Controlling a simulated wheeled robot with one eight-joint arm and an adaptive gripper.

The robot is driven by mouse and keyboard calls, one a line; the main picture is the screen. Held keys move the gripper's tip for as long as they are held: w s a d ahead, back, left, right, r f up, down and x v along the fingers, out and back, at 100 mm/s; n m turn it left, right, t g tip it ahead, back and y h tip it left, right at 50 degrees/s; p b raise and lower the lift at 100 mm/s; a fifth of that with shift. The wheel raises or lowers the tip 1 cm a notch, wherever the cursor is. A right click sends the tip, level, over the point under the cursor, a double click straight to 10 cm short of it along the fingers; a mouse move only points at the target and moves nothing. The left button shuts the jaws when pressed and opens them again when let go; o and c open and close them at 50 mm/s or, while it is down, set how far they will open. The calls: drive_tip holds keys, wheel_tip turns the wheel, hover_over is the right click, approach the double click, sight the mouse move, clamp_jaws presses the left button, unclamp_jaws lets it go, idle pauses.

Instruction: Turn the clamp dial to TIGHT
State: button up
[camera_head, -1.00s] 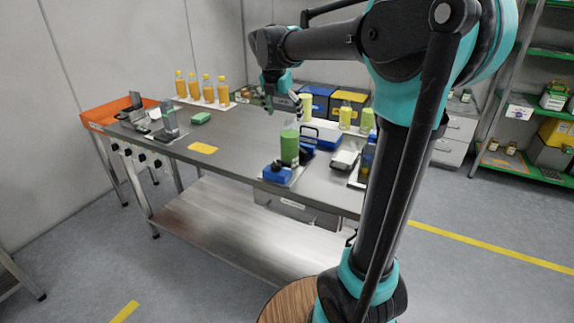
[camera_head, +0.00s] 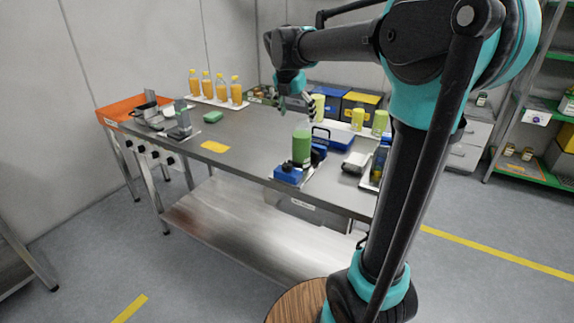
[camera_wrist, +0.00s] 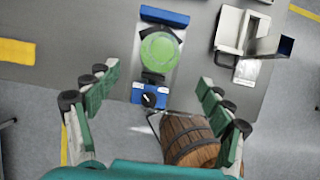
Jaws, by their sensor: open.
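The clamp dial (camera_wrist: 149,99) is a dark round knob with a pale mark, set on a blue block (camera_wrist: 139,92). The mark points to the left and slightly up; any lettering is too small to read. The blue block also shows in the head view (camera_head: 288,175), at the table's front edge. A green cylinder (camera_head: 302,147) stands upright beside it; it shows from above in the wrist view (camera_wrist: 160,50). My gripper (camera_wrist: 158,118) is open and empty, its fingers spread to either side of the dial in the picture. In the head view my gripper (camera_head: 296,103) is above the table, apart from the block.
A pale device (camera_wrist: 241,40) stands right of the cylinder. A yellow sheet (camera_head: 215,146) lies on clear metal tabletop (camera_head: 245,150). Several orange bottles (camera_head: 207,87) stand at the back left. A wooden barrel (camera_wrist: 190,140) is below the table edge.

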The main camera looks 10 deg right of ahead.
drive_tip(key=shift+s+a+m, duration=0.1)
drive_tip(key=shift+s+m, duration=0.05)
drive_tip(key=shift+m, duration=0.15)
drive_tip(key=c, duration=0.5)
drive_tip(key=shift+s+a+m+g, duration=0.1)
drive_tip(key=shift+s+m+g, duration=0.05)
drive_tip(key=shift+m+g, duration=0.2)
drive_tip(key=shift+c, duration=0.2)
drive_tip(key=r+m+g+y, duration=0.2)
drive_tip(key=m+g+y, duration=0.1)
drive_tip(key=m, duration=0.8)
hover_over(286, 165)
drive_tip(key=shift+f, duration=8.7)
drive_tip(key=c, duration=1.2)
